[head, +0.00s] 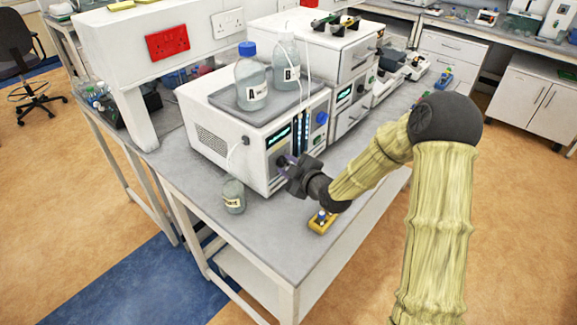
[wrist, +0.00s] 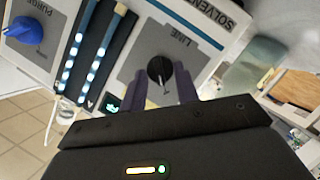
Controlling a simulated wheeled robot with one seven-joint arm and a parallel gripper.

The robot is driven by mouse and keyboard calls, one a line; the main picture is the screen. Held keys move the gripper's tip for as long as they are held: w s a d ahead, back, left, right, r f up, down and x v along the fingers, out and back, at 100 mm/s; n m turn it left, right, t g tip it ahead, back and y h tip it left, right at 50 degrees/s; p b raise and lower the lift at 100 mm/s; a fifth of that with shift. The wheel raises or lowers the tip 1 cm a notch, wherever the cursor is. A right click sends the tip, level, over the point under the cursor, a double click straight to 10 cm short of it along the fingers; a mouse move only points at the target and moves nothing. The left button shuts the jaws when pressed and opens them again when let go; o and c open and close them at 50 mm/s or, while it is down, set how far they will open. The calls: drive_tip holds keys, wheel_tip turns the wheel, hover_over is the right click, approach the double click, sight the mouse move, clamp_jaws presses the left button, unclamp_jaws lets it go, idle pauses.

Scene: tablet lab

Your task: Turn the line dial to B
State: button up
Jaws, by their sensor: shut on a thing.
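The line dial (wrist: 160,70) is a round black knob on the grey panel marked LINE, shown in the wrist view. A pale mark shows on it, but I cannot read which letter it points to. My gripper (wrist: 160,88) is shut on the dial, with one dark finger on each side of it. In the head view my gripper (head: 290,170) is at the front lower part of the white solvent instrument (head: 205,140), and it hides the dial there.
A blue purge knob (wrist: 22,30) sits on the same front. Bottles A (head: 252,85) and B (head: 287,65) stand on the grey tray on top. A small labelled bottle (head: 233,197) and a yellow item (head: 322,222) are on the bench near my gripper.

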drive_tip(key=m+g+p, duration=0.2)
drive_tip(key=m+p, duration=0.1)
drive_tip(key=shift+w+d+r+y, duration=0.1)
drive_tip(key=shift+w+r+y, duration=0.05)
drive_tip(key=shift+r+y, duration=0.25)
drive_tip(key=m+g+p, duration=0.1)
drive_tip(key=p, duration=0.2)
drive_tip(key=m+g+y+p, duration=0.1)
drive_tip(key=m+p, duration=0.1)
drive_tip(key=p, duration=0.1)
drive_tip(key=shift+w+d+r+m+y, duration=0.1)
drive_tip(key=shift+w+d+m+y, duration=0.1)
drive_tip(key=shift+m+y, duration=0.1)
drive_tip(key=m+p, duration=0.1)
drive_tip(key=p, duration=0.1)
drive_tip(key=m+g+y+p, duration=0.1)
drive_tip(key=m+p, duration=0.1)
drive_tip(key=shift+w+d+f, duration=0.1)
drive_tip(key=shift+w+f, duration=0.1)
drive_tip(key=shift+w, duration=0.05)
drive_tip(key=shift+w+d+f+m+g+y+p, duration=0.15)
drive_tip(key=shift+m+g+y+p, duration=0.1)
drive_tip(key=shift+m+g+y, duration=0.25)
drive_tip(key=shift+s+a+f+m+g+y+p, duration=0.1)
drive_tip(key=shift+m+g+y+p, duration=0.1)
drive_tip(key=shift+m+y, duration=0.35)
drive_tip(key=shift+m, duration=0.35)
drive_tip(key=o, duration=1)
drive_tip(key=shift+w, duration=0.1)
drive_tip(key=shift+c, duration=0.2)
